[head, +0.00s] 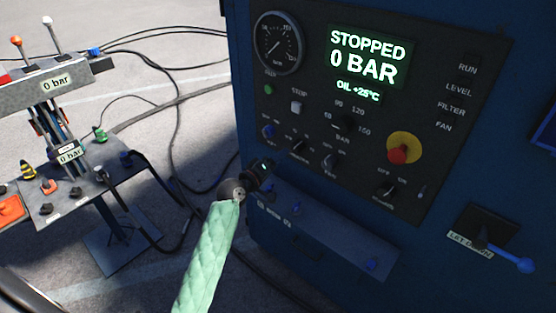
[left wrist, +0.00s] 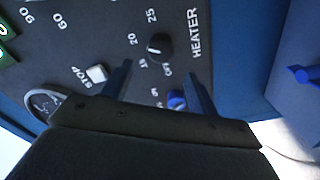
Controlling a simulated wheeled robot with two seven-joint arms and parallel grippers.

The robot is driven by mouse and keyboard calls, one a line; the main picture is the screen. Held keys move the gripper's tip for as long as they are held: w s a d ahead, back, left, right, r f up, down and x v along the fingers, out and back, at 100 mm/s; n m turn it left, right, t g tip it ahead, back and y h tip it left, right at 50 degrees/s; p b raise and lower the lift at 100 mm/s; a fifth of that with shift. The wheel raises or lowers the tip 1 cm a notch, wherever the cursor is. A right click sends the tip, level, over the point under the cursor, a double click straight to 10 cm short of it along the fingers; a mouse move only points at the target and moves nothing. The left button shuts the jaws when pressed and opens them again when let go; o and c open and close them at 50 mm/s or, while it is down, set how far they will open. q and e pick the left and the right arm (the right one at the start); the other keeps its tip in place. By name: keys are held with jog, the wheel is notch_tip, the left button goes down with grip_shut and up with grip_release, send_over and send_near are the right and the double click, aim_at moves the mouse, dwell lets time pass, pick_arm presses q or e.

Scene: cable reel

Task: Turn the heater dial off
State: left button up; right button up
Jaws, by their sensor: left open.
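The heater dial is a small black knob (left wrist: 158,45) above the word HEATER on the dark panel, with marks 15, 20, 25 and a small OFF-like label around it. I cannot tell surely which mark it points to. It also shows in the head view as a small dark dial (head: 298,146). My left gripper (head: 266,168) is below and left of it in the head view. In the left wrist view the gripper (left wrist: 162,84) is open and empty, its fingers apart, with the dial just beyond the tips. My right gripper is not in view.
A blue knob (left wrist: 177,100) sits beside the dial, seen between my fingers. A pale STOP button (left wrist: 96,73) is above it on the panel. A red emergency knob (head: 398,154) and a ledge (head: 330,225) are close by. A control stand (head: 75,180) and cables are at left.

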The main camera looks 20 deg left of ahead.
aim_at(293, 148)
pick_arm(q)
jog(key=w+m, duration=0.1)
jog(key=m, duration=0.2)
jog(key=w+d+m+p, duration=0.1)
jog(key=w+m, duration=0.1)
jog(key=m, duration=0.1)
jog(key=w+d+m, duration=0.1)
jog(key=m, duration=0.3)
jog(key=shift+w+r, duration=0.1)
jog(key=shift+w, duration=0.05)
jog(key=shift+p+x, duration=0.5)
jog(key=shift+x, duration=0.3)
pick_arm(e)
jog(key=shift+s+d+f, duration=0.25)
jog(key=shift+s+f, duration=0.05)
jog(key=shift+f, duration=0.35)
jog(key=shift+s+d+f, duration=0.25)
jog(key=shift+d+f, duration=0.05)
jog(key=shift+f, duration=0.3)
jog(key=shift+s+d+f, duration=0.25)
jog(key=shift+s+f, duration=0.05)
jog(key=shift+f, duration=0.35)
